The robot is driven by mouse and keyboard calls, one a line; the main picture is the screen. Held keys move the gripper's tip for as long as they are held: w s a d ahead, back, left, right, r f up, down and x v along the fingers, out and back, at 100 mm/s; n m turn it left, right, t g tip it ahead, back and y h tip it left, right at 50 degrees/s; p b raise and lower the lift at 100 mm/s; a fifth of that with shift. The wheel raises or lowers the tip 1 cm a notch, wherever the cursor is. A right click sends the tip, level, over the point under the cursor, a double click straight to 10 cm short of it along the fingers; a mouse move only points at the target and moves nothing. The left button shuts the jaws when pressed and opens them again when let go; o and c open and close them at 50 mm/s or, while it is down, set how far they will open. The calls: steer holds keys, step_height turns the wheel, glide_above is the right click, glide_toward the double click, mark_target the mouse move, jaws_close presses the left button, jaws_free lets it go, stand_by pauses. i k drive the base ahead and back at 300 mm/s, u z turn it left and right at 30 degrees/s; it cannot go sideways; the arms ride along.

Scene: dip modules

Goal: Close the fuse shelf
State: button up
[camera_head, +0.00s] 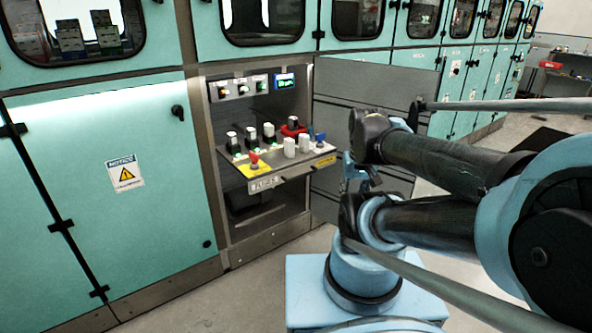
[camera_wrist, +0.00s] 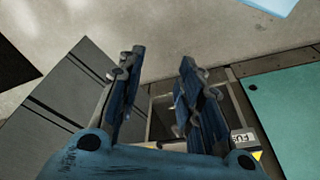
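The fuse shelf (camera_head: 288,176) is pulled out of an open cabinet bay in the head view. Its top carries several black and white fuse modules, a red knob on a yellow patch and a blue piece at the right. Its labelled front edge shows at the lower right of the wrist view (camera_wrist: 240,138), partly hidden by a finger. My gripper (camera_head: 352,172) is right of the shelf's front in the head view, partly hidden by my arm. In the wrist view my gripper (camera_wrist: 162,56) has its two blue fingers apart, with nothing between them.
A grey cabinet door (camera_head: 375,85) stands open right of the bay; my arm covers part of it. A closed teal door (camera_head: 110,220) with a notice label is left. The bay has a panel with a lit display (camera_head: 285,81). Bare floor (camera_head: 215,303) lies in front.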

mark_target(273, 169)
steer(key=k, duration=0.5)
steer(key=u, duration=1.7)
steer(key=k, duration=0.6)
steer(key=z, duration=0.1)
steer(key=i, duration=0.5)
